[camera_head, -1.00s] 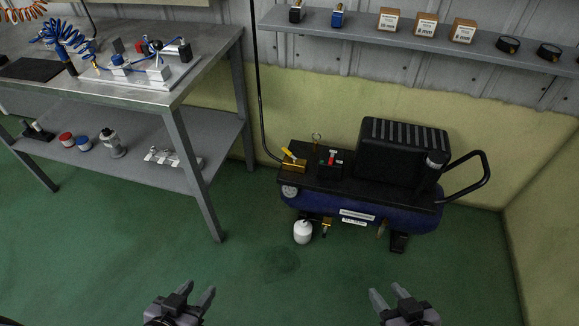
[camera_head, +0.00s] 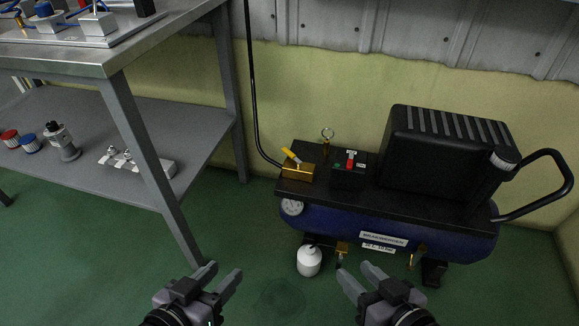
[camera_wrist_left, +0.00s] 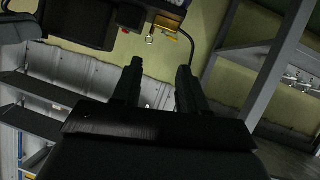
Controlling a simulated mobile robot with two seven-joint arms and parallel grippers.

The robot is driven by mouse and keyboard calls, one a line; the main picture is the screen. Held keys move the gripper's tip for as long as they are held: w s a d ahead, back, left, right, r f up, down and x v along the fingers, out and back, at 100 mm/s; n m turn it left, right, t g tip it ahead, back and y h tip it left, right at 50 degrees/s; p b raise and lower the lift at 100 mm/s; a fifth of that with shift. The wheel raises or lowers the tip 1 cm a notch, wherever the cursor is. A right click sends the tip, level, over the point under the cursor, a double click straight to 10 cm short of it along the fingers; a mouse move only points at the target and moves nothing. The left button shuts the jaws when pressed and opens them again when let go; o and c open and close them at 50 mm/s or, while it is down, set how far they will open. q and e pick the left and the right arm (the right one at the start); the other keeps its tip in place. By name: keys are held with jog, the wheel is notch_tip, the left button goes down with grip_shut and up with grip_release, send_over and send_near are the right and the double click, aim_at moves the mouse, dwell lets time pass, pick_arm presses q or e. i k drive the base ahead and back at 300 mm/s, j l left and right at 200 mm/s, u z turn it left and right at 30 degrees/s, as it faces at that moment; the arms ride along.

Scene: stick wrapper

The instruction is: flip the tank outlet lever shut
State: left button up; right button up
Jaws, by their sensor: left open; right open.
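The yellow outlet lever (camera_head: 291,155) sits on a brass valve block (camera_head: 298,172) at the left end of the compressor's black top plate. The lever is tilted, its free end up and to the left. A black pipe (camera_head: 254,95) runs from the block up the wall. The blue tank (camera_head: 335,225) lies below. My left gripper (camera_head: 223,275) is open and empty, in front of and below the compressor. My right gripper (camera_head: 352,273) is open and empty, also in front. In the left wrist view, the brass block (camera_wrist_left: 166,22) shows beyond the open fingers.
A red switch (camera_head: 351,160) stands right of the valve, with a brass ring (camera_head: 327,135) behind. The black motor housing (camera_head: 445,155) fills the right. A metal workbench (camera_head: 165,190) stands left. Green floor between is clear.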

aim_at(287, 151)
jog(key=i+z, duration=0.3)
jog(key=i, duration=0.15)
jog(key=i+z, duration=0.3)
jog(key=i+j, duration=0.05)
jog(key=i, duration=0.05)
